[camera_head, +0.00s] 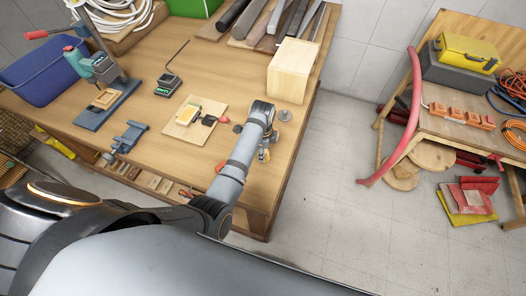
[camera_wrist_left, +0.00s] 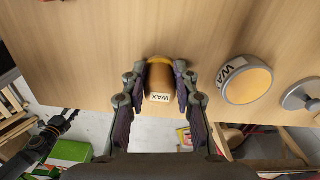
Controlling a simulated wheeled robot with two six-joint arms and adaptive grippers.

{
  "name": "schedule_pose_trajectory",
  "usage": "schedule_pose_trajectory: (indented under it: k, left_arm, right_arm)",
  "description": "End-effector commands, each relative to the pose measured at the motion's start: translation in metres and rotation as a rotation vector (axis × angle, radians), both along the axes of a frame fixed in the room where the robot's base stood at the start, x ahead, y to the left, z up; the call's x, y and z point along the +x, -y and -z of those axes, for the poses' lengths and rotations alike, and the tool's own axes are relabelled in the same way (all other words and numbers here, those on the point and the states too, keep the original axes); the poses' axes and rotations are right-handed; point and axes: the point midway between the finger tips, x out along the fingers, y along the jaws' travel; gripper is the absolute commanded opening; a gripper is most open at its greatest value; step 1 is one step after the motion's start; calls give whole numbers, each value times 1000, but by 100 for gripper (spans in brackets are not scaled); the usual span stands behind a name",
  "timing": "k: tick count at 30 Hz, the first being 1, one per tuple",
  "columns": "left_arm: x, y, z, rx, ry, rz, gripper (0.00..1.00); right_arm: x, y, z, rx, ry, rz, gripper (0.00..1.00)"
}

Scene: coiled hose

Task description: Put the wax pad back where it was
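The wax pad (camera_wrist_left: 160,82) is a small brown block with a yellow end and a WAX label, seen in the left wrist view. My left gripper (camera_wrist_left: 160,72) has a finger on each side of it and looks shut on it, near the bench edge. In the head view this gripper (camera_head: 263,152) is over the bench's right part, and the pad is mostly hidden there. A round tin (camera_wrist_left: 246,80) with a yellow face and a WAX label lies to the right of the pad in the wrist view.
A grey round disc (camera_head: 285,115) lies on the workbench (camera_head: 150,50). A wooden block (camera_head: 290,70) stands behind it. A wooden board (camera_head: 180,130) with small items lies left of my arm. A side table (camera_head: 450,125) with orange items stands across the floor at right.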

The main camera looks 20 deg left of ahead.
Motion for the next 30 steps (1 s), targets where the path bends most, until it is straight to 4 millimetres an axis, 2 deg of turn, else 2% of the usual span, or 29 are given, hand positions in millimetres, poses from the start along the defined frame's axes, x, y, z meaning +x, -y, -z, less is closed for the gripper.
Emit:
schedule_pose_trajectory:
  k: [1, 4, 5, 13, 16, 20, 27, 30]
  left_arm:
    - [0, 0, 0, 0, 0, 0, 37]
    - [0, 0, 0, 0, 0, 0, 50]
    - [0, 0, 0, 0, 0, 0, 51]
    - [0, 0, -1, 0, 0, 0, 51]
    - [1, 0, -9, -1, 3, 0, 51]
    - [1, 0, -35, -1, 5, -1, 51]
    - [1, 0, -93, 0, 5, 0, 51]
    - [0, -1, -115, -1, 1, 0, 51]
  right_arm:
    - [-8, -1, 1, 1, -12, 1, 41]
    - [-21, -2, 2, 2, -30, 2, 41]
    - [-22, -3, 2, 3, -33, 2, 41]
    - [-14, -8, 2, 10, -20, 3, 41]
    - [-11, -8, 3, 10, -15, 4, 41]
    - [-11, -8, 8, 10, -15, 4, 41]
    - [-11, -7, 18, 9, -15, 3, 41]
    - [-11, -6, 4, 8, -16, 2, 41]
